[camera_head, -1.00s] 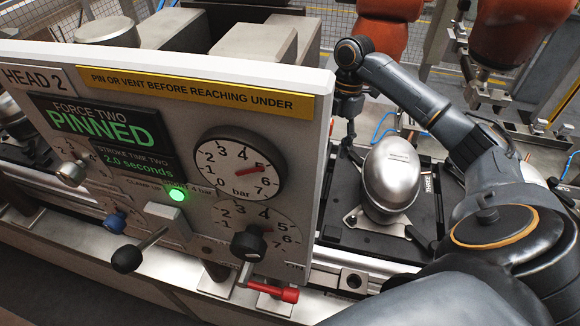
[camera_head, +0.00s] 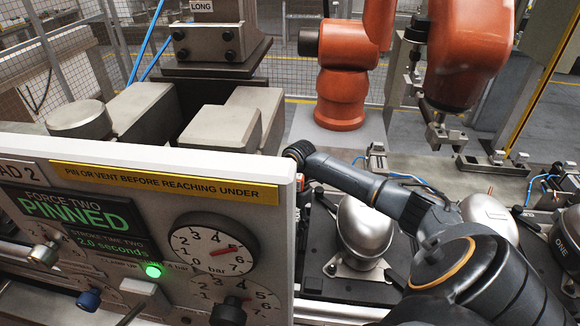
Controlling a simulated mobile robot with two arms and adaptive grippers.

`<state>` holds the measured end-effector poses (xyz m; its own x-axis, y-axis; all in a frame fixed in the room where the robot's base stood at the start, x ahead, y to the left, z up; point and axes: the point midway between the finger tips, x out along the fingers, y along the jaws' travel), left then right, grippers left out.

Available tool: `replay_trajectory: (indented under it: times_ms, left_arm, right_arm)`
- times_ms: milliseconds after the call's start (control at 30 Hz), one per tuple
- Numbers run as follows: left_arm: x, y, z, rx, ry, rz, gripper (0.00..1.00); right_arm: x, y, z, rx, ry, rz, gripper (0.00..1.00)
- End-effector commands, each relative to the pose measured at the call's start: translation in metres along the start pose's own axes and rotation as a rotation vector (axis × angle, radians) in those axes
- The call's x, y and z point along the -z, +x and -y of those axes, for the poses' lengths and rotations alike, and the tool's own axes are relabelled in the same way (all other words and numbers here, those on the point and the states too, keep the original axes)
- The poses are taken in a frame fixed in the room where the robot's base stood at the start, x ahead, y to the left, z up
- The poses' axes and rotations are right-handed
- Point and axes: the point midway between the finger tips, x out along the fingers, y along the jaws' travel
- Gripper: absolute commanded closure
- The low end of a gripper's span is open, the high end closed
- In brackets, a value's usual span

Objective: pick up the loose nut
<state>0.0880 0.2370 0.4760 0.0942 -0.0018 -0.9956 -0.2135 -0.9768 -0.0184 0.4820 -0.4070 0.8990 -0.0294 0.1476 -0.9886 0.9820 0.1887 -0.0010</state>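I cannot make out a loose nut in this view. My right arm reaches in from the lower right, across the pallets, to the right edge of the control panel (camera_head: 150,172). Its wrist is at that edge, and my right gripper (camera_head: 304,188) is mostly hidden behind the panel, so its fingers cannot be read. My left gripper is not in view. The panel reads "FORCE TWO PINNED" and "2.0 seconds". Its green lamp (camera_head: 153,270) is lit, and the pressure gauge (camera_head: 213,248) has a red needle near 5 bar.
A silver compressor shell (camera_head: 364,228) stands on a dark pallet right of the panel. Another shell (camera_head: 489,216) is beyond my arm. Grey press blocks (camera_head: 222,128) stand behind the panel, under a press column (camera_head: 213,40). An orange robot (camera_head: 341,75) is at the back.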

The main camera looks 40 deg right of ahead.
Motion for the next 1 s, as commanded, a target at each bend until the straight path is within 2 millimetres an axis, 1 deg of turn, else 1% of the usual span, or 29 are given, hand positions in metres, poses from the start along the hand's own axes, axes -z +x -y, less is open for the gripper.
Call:
replay_trajectory:
  times_ms: [133,367,400,467,500,567,600,633,1000]
  left_arm:
    - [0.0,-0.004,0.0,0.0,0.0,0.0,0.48]
    - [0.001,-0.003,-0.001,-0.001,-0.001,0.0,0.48]
    - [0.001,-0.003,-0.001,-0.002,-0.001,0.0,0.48]
    - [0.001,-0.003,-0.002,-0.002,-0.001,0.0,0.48]
    - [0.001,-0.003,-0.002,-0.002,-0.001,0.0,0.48]
    - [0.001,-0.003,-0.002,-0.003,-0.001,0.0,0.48]
    - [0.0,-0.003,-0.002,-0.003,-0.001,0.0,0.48]
    - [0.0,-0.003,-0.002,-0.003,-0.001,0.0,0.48]
    - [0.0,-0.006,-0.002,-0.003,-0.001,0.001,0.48]
  right_arm:
    - [-0.001,0.013,0.0,-0.001,0.0,0.001,0.49]
    - [-0.001,0.016,0.0,-0.002,0.0,0.002,0.49]
    - [-0.001,0.016,0.0,-0.002,0.0,0.002,0.53]
    - [-0.001,0.016,0.0,-0.002,0.0,0.002,0.65]
    - [-0.001,0.016,0.0,-0.002,0.0,0.002,0.73]
    - [-0.001,0.015,0.0,-0.002,0.0,0.002,0.85]
    - [-0.001,0.015,0.0,-0.002,0.0,0.002,0.93]
    - [-0.001,0.015,0.0,-0.002,0.0,0.002,1.0]
    - [-0.001,0.013,0.0,-0.002,0.0,0.003,1.0]
